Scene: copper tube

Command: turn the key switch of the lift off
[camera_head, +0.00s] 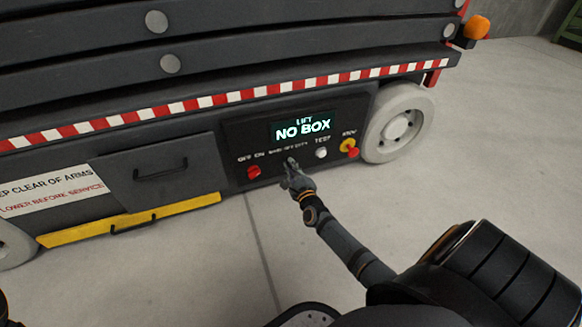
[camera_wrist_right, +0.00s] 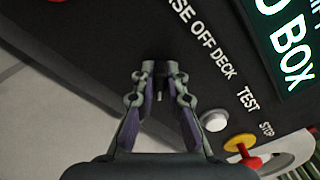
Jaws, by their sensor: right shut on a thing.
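The lift's dark control panel (camera_head: 237,140) has a lit display (camera_head: 302,129) reading "LIFT NO BOX". The key switch (camera_head: 291,161) sits below the label reading base, off, deck, mostly hidden by my right gripper (camera_head: 292,172). In the right wrist view, my right gripper (camera_wrist_right: 161,70) has its fingertips close together at the panel, shut on the small dark key (camera_wrist_right: 161,76) between them. Which label the key points to cannot be told. My left gripper is not in view.
A red switch (camera_head: 253,172) under "OFF ON" is left of the key switch. A white test button (camera_head: 321,153) and a red stop button on yellow (camera_head: 350,147) are to its right. A white wheel (camera_head: 399,123) stands beside the panel. The floor (camera_head: 200,270) in front is clear.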

